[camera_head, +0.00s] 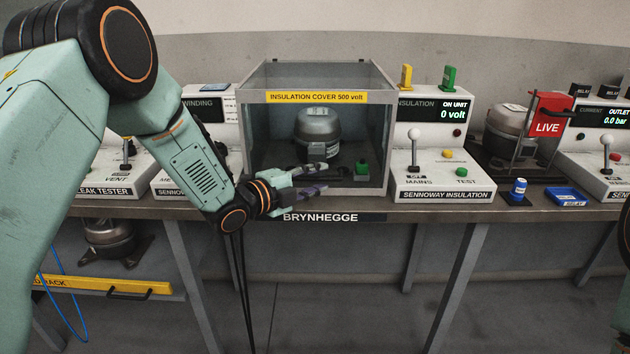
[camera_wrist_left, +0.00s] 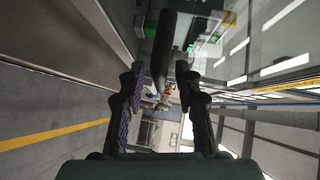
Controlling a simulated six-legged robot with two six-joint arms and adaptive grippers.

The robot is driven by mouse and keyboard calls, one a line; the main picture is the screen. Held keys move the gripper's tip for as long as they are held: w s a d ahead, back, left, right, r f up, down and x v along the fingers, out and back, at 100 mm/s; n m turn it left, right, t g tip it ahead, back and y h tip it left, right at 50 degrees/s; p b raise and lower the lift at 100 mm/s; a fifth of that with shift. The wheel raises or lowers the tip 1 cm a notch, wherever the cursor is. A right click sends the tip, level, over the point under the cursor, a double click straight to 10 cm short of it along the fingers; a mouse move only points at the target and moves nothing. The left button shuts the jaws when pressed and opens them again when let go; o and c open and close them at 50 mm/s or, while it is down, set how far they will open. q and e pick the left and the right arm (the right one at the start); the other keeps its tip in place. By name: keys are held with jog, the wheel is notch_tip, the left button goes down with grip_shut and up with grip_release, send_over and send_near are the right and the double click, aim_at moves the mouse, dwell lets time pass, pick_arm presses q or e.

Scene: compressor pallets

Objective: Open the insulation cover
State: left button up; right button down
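The insulation cover (camera_head: 316,97) is a clear-fronted box with a grey frame and a yellow label, standing on the bench. It looks closed over a grey compressor (camera_head: 318,128). My left gripper (camera_head: 324,177) is in front of the cover's lower front, fingers pointing right. In the left wrist view the two fingers (camera_wrist_left: 159,88) are spread apart. A dark rounded bar (camera_wrist_left: 163,45) shows between and beyond them, perhaps the cover's handle; I cannot tell whether they touch it. My right gripper is out of view.
The Sennoway insulation tester (camera_head: 440,160) with a lever stands right of the cover. A red LIVE sign (camera_head: 548,118), blue tray (camera_head: 566,197) and small blue-capped item (camera_head: 518,189) are further right. Other testers stand left. The space in front of the bench is clear.

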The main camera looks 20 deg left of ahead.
pick_arm(q)
jog(key=shift+c, duration=0.4)
grip_shut()
dwell(0.4)
